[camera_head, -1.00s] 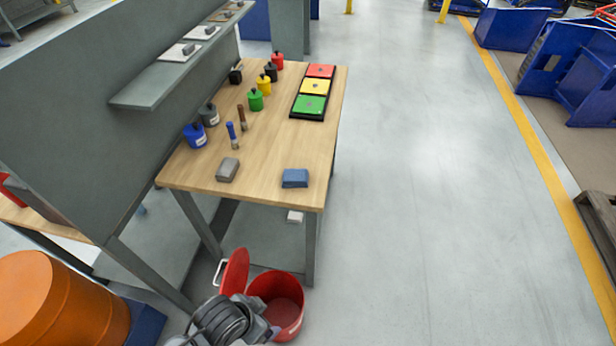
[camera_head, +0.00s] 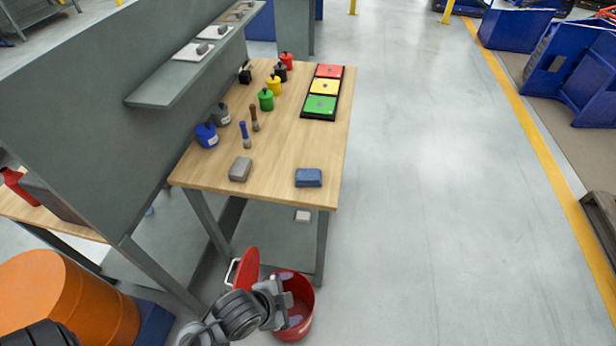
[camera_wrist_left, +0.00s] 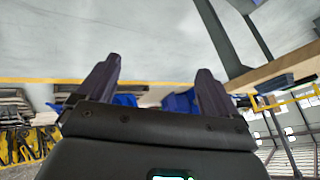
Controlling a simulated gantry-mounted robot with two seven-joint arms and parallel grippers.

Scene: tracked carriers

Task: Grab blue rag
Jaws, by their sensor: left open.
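The blue rag (camera_head: 308,177) lies folded on the near right part of the wooden tabletop (camera_head: 270,190). A grey rag (camera_head: 240,169) lies to its left. My left gripper (camera_head: 287,308) is below the tabletop's near edge, in front of the red bin, well apart from the blue rag. Its two fingers also show in the left wrist view (camera_wrist_left: 157,80), spread apart with nothing between them. My right gripper is not in view.
The red bin (camera_head: 303,326) with its raised lid stands on the floor by the table's front leg. Blue, green and other coloured cans (camera_head: 266,100) and a tray of coloured squares (camera_head: 319,105) are farther back. An orange drum (camera_head: 75,300) stands left.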

